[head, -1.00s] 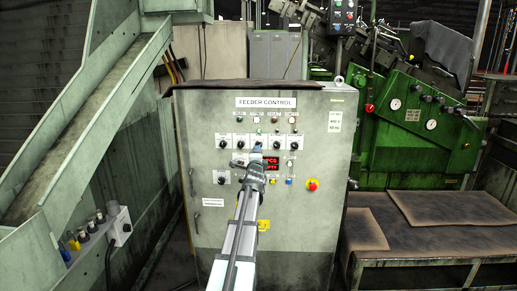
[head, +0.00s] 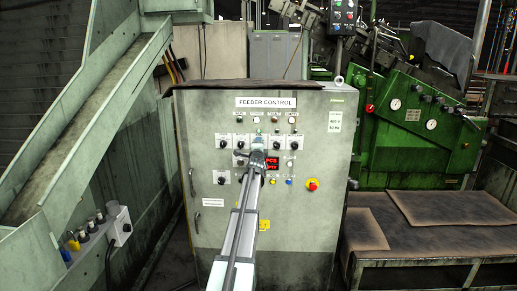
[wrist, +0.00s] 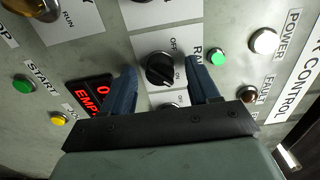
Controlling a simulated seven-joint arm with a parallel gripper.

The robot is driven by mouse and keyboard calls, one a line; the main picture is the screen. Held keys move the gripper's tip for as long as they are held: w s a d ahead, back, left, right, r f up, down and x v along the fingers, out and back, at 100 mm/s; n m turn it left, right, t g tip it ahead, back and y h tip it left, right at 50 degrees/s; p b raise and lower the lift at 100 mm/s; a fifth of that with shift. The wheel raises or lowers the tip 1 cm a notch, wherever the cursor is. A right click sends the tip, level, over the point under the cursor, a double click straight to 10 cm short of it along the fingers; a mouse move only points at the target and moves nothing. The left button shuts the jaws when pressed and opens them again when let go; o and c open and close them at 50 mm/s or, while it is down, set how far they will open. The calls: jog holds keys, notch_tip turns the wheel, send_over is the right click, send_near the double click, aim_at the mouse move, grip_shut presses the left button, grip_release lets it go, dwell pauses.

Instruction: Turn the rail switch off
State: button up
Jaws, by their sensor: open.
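The rail switch is a black rotary knob (wrist: 160,69) on a white plate in the wrist view. The plate has OFF and ON marks, and its name label is partly covered by a finger. I cannot tell surely which mark the knob points at. My gripper (wrist: 160,66) is open, with one blue finger on each side of the knob. Whether the fingers touch it is unclear. In the head view my gripper (head: 258,150) is in front of the middle of the feeder control panel (head: 320,220) and hides this knob.
Other black knobs (head: 223,144) stand close on both sides in the same row. A red display (wrist: 93,98), a green start button (wrist: 24,84) and a green lamp (wrist: 217,57) are near the fingers. A red emergency button (head: 312,184) is lower right on the panel.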

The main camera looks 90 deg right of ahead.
jog(key=c, duration=1)
jog(key=shift+c, duration=0.2)
jog(key=shift+n, duration=8.9)
jog(key=o, duration=1)
jog(key=shift+o, duration=0.2)
